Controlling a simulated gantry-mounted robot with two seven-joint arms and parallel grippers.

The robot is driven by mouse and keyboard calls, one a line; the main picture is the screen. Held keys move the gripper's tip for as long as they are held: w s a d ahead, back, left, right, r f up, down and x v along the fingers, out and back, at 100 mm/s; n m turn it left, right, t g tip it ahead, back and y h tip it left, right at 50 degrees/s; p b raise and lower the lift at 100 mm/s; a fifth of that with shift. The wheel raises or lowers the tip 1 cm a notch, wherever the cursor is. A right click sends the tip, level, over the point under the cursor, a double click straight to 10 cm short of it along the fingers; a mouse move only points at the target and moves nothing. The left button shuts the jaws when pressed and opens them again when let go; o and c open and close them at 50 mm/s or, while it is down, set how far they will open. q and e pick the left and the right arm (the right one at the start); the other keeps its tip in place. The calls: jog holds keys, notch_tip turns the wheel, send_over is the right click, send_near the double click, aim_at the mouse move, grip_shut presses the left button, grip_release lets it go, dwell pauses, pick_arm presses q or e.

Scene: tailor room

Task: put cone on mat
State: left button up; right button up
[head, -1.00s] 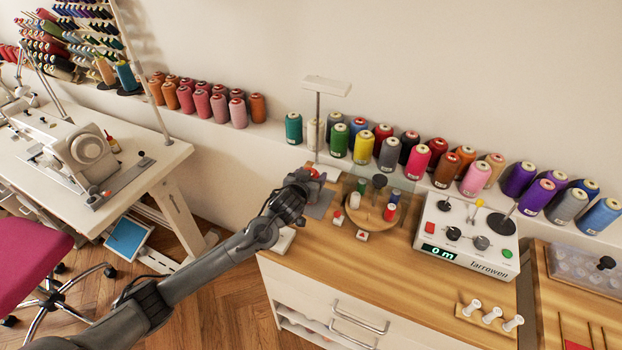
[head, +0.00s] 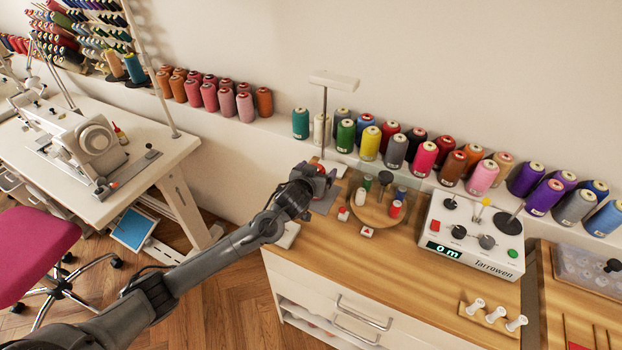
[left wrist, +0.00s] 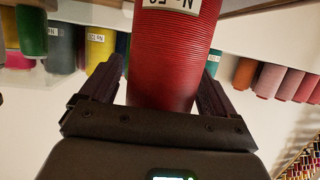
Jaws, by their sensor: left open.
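A dark red thread cone (left wrist: 175,60) with a white label fills the middle of the left wrist view. My left gripper (left wrist: 160,72) is open, with one finger on each side of the cone. In the head view my left gripper (head: 318,177) hides most of the cone, and only a little red shows at the jaws. A grey mat (head: 326,203) lies on the wooden cabinet top, partly behind the gripper. The cone stands at or over the mat; its base is hidden, so contact cannot be told. My right gripper is not in view.
A thread stand (head: 334,80) rises just behind the gripper. A round wooden tray (head: 374,216) with small spools and a clear cover stands close to the right, then a white winder box (head: 470,240). Several cones line the wall ledge. The cabinet's front middle is clear.

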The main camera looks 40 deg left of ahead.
pick_arm(q)
jog(key=p+v, duration=0.2)
jog(key=v, duration=1)
